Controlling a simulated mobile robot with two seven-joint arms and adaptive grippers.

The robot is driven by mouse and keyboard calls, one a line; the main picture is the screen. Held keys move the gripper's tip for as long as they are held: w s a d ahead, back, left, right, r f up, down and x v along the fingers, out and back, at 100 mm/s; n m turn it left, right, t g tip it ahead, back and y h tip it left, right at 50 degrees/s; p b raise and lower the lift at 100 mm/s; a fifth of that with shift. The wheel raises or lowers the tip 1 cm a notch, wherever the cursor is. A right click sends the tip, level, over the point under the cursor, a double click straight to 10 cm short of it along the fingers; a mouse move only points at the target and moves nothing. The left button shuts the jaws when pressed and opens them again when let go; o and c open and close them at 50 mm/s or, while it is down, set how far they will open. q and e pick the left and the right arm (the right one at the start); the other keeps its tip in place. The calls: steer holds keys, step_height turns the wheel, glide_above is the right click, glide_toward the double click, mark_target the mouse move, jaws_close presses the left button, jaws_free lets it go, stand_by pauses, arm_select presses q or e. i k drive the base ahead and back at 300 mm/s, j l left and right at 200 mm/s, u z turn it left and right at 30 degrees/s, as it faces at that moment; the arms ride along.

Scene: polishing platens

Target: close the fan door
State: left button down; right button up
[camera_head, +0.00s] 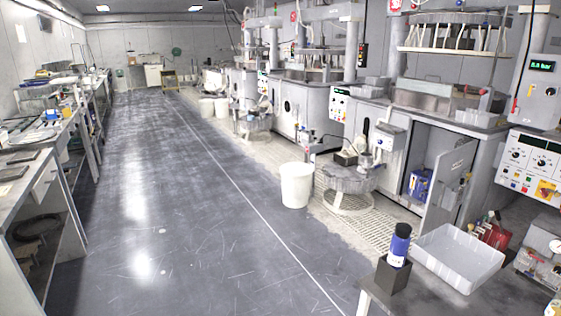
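A grey cabinet door (446,188) stands open at the right, on the front of a polishing machine (398,140). I take it for the fan door, though no fan can be made out. The door swings out toward the aisle and shows nearly flat to me. A blue unit (420,183) sits inside the dark opening, left of the door panel. Neither of my grippers is in this view.
A table (430,298) at the front right holds a white tray (458,257) and a blue bottle (399,245). A white bucket (296,185) and a round stand (349,185) are left of the cabinet. The aisle floor (185,215) is clear. Benches line the left wall.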

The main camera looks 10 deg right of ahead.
mark_target(440, 209)
steer(key=i+j+u, duration=0.35)
steer(key=i, duration=0.45)
steer(key=i+u, duration=0.3)
steer(key=i, duration=0.55)
steer(key=i+l+z, duration=0.15)
steer(key=i+z, duration=0.6)
steer(key=i+j+z, duration=0.1)
steer(key=i+z, duration=0.3)
steer(key=i+j+z, duration=0.35)
steer(key=i+l, duration=0.05)
steer(key=l, duration=0.05)
